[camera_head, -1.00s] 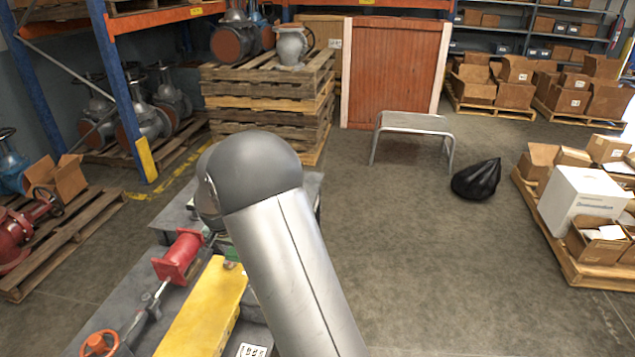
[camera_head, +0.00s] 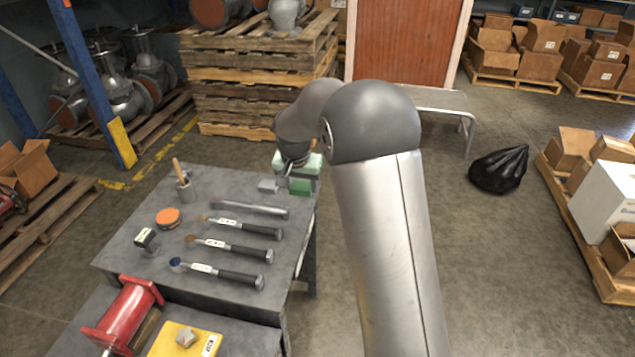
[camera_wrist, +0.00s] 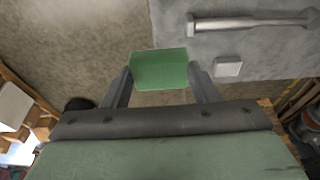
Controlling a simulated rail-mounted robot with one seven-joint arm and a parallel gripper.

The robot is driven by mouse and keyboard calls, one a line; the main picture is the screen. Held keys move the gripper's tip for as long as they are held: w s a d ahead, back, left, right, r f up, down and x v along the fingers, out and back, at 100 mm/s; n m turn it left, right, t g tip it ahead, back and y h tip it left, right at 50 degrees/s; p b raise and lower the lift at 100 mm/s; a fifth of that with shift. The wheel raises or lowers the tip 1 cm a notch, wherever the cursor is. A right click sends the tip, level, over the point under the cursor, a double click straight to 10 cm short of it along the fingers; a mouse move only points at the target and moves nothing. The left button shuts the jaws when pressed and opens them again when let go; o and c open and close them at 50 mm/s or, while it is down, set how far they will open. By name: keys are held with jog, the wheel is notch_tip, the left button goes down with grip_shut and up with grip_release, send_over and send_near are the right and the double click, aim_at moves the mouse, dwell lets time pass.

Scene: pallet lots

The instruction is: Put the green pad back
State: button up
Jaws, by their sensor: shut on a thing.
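The green pad (camera_head: 300,187) is a small green block at the far right corner of the grey tool table (camera_head: 130,240). My gripper (camera_wrist: 160,78) is shut on the green pad (camera_wrist: 159,69), with one finger at each side of it in the wrist view. There the pad overlaps the table's edge, partly in front of the floor; I cannot tell how high it is above the table. In the head view my gripper is partly hidden behind my arm.
A small grey block (camera_head: 267,186) lies just left of the pad, with a metal bar (camera_head: 250,210) nearby. A red part (camera_head: 124,315) and yellow block (camera_head: 184,341) are nearer.

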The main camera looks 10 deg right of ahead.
jog(key=w+f, duration=0.3)
jog(key=w, duration=0.1)
jog(key=w+d+f+p, duration=0.1)
jog(key=w+f, duration=0.2)
jog(key=w, duration=0.1)
jog(key=w+d+f+p, duration=0.1)
jog(key=w+f, duration=0.2)
jog(key=w, duration=0.2)
jog(key=shift+w+f, duration=0.25)
jog(key=shift+f, duration=1.7)
jog(key=shift+f, duration=0.25)
jog(key=o, duration=1)
jog(key=shift+r, duration=0.1)
jog(key=shift+r, duration=0.1)
